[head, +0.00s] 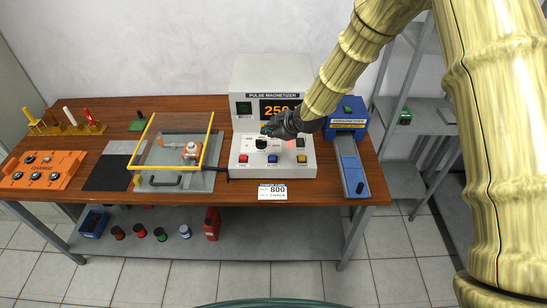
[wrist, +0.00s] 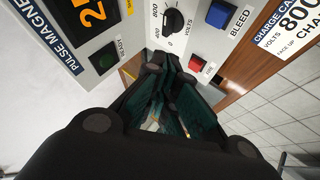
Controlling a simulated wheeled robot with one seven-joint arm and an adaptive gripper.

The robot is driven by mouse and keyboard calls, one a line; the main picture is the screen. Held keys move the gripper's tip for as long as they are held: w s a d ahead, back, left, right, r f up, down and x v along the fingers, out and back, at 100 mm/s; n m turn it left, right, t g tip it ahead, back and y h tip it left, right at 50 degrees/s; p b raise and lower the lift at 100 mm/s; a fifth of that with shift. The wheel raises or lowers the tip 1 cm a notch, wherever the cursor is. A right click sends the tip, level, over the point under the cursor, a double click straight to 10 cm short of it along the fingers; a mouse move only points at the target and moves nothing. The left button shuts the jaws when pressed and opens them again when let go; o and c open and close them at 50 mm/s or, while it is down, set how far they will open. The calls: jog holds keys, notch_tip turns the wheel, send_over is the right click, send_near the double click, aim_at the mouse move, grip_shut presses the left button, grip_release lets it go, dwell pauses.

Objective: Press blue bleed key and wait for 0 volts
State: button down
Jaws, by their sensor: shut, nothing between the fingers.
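The pulse magnetizer (head: 270,75) stands at the back of the bench with its sloped white key panel in front. Its orange display (head: 277,110) appears to read 250, partly covered by my arm. The blue bleed key (head: 273,158) is on the front part of the panel; it also shows at the top of the wrist view, labelled BLEED (wrist: 221,13). My gripper (head: 268,130) is shut and empty, over the back part of the panel near the black volts dial (wrist: 174,20). It is apart from the blue key.
A red key (wrist: 196,64) sits on the panel, with a yellow key (head: 300,158) at its right. A yellow-framed clear guard (head: 178,140) stands left of the magnetizer. A blue demagnetizer (head: 346,120) stands at right. A card reading 800 (head: 273,192) is at the front edge.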

aim_at(270, 158)
jog(key=shift+f+b, duration=2.3)
jog(key=shift+f, duration=1.95)
jog(key=shift+f, duration=0.15)
jog(key=shift+f+b, duration=0.25)
jog(key=shift+b, duration=0.05)
jog(key=shift+f+b, duration=0.4)
jog(key=shift+f, duration=0.1)
jog(key=shift+r, duration=0.1)
jog(key=shift+r+p, duration=0.5)
jog(key=shift+r, duration=0.35)
jog(key=shift+r+p, duration=1.4)
jog(key=shift+r, duration=1.15)
